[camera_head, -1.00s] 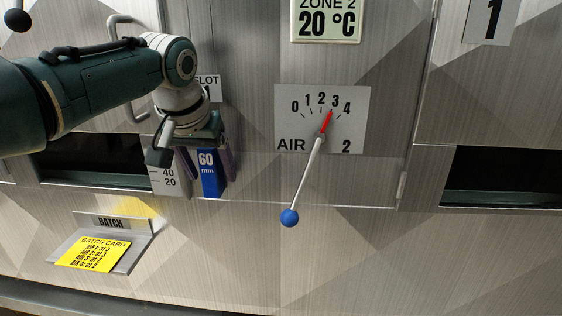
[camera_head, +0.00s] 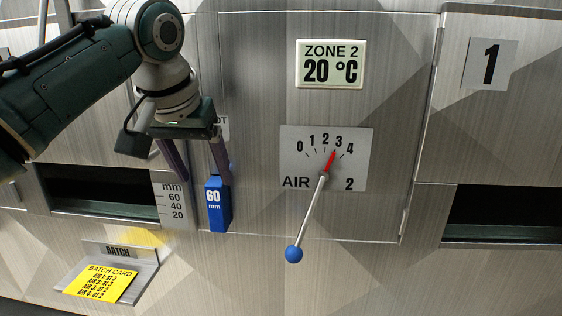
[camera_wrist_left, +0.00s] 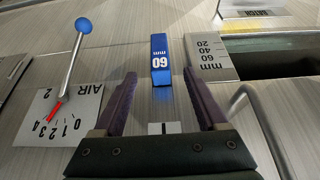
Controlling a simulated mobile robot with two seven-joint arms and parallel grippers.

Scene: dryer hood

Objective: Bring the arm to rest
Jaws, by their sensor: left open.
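My left arm comes in from the left in the head view. Its gripper (camera_head: 203,180) is open, with two purple fingers spread apart and nothing between them. A blue block marked 60 mm (camera_head: 217,206) stands at the panel just below the fingertips. In the left wrist view the gripper (camera_wrist_left: 162,85) shows both fingers open, and the blue block (camera_wrist_left: 161,62) lies beyond the tips, in line with the gap. My right gripper is not in view.
An AIR 2 lever with a blue ball (camera_head: 293,254) sticks out right of the gripper, its red pointer near 3. A mm scale (camera_head: 173,201) is beside the block. A batch card (camera_head: 100,284) rests on a holder at lower left. Dark slots (camera_head: 104,190) open on both sides.

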